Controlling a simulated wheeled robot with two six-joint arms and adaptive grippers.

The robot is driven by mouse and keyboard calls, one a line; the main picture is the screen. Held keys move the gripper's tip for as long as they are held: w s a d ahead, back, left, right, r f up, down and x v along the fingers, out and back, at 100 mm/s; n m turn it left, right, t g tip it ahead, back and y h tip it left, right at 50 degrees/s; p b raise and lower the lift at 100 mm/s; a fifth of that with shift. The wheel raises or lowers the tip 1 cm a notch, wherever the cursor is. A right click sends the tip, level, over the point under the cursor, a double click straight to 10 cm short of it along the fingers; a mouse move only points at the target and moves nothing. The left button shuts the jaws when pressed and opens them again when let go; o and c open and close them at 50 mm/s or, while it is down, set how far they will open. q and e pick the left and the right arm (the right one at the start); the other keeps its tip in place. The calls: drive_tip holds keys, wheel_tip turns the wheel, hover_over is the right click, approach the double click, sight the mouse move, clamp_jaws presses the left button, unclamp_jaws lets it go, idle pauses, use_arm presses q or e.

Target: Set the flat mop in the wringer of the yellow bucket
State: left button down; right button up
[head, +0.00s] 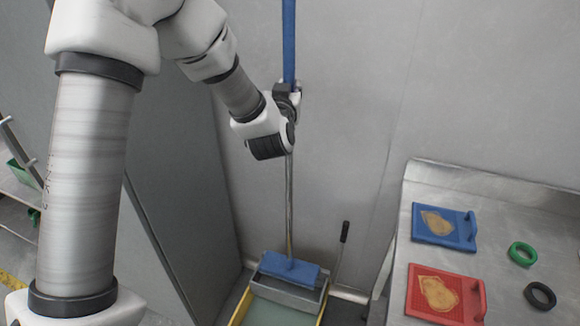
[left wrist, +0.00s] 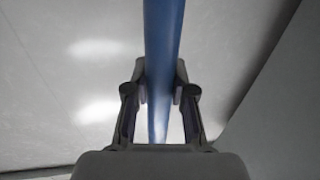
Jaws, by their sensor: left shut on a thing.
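The flat mop has a blue upper handle (head: 289,45), a metal lower pole and a blue flat head (head: 290,267). It stands nearly upright. My left gripper (head: 288,92) is shut on the handle, which also runs between the fingers in the left wrist view (left wrist: 160,75). The yellow bucket (head: 243,306) is on the floor at the bottom middle, with a grey wringer (head: 290,292) at its far end. The mop head is at the wringer, overlapping its top in the picture; I cannot tell whether it touches. My right gripper is not in view.
A metal table (head: 480,210) stands at the right, with a blue board (head: 425,235), a red board (head: 420,308), a green ring (head: 522,253) and a black ring (head: 540,296). A dark-gripped lever (head: 344,232) rises beside the bucket. A wall is close behind the mop.

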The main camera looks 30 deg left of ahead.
use_arm(q)
wheel_tip(320, 180, down, 14)
drive_tip(key=shift+f+p, duration=0.25)
drive_tip(key=shift+p, duration=0.2)
drive_tip(key=shift+f, duration=0.15)
drive_tip(key=c, duration=1)
unclamp_jaws()
